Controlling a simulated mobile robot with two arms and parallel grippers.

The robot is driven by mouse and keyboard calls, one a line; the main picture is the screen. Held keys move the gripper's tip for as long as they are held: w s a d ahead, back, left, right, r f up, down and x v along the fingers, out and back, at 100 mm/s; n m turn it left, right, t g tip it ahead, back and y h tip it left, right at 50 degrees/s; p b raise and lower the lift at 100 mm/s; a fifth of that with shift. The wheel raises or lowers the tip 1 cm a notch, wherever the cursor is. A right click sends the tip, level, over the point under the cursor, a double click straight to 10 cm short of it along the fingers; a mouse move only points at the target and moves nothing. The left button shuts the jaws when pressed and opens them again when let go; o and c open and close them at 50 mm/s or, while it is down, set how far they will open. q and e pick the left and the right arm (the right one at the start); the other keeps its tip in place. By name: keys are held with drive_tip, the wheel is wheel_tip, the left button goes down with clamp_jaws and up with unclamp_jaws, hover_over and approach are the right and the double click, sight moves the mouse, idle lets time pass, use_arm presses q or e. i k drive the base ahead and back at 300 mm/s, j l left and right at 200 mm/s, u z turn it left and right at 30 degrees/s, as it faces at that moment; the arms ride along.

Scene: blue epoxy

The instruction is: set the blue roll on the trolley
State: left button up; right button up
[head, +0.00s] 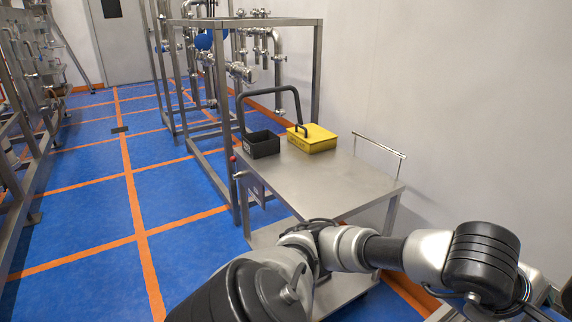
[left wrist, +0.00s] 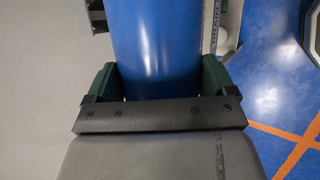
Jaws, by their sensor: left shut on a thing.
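In the left wrist view the blue roll (left wrist: 155,45) stands between the two green fingers of my left gripper (left wrist: 157,80), which is shut on it. The roll's far end runs out of the top of that view. The trolley (head: 335,182) is a steel cart with a flat top, in the middle of the head view beside the wall. My arm crosses in front of its near side. The left gripper and the roll do not show in the head view. My right gripper is in neither view.
A black open bin (head: 262,146) and a yellow case (head: 312,140) stand at the far end of the trolley top; its near part is bare. A steel frame (head: 238,120) with pipes stands behind and left of it. The blue floor (head: 75,215) at left is clear.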

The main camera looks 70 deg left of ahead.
sight(337, 184)
drive_tip(key=j+u, duration=0.2)
drive_tip(key=j, duration=0.3)
drive_tip(key=j+u, duration=0.2)
drive_tip(key=j, duration=0.25)
drive_tip(key=i+j+u, duration=0.2)
drive_tip(key=j, duration=0.25)
drive_tip(key=j+u, duration=0.2)
drive_tip(key=j, duration=0.25)
drive_tip(key=i+j, duration=0.1)
drive_tip(key=i, duration=0.5)
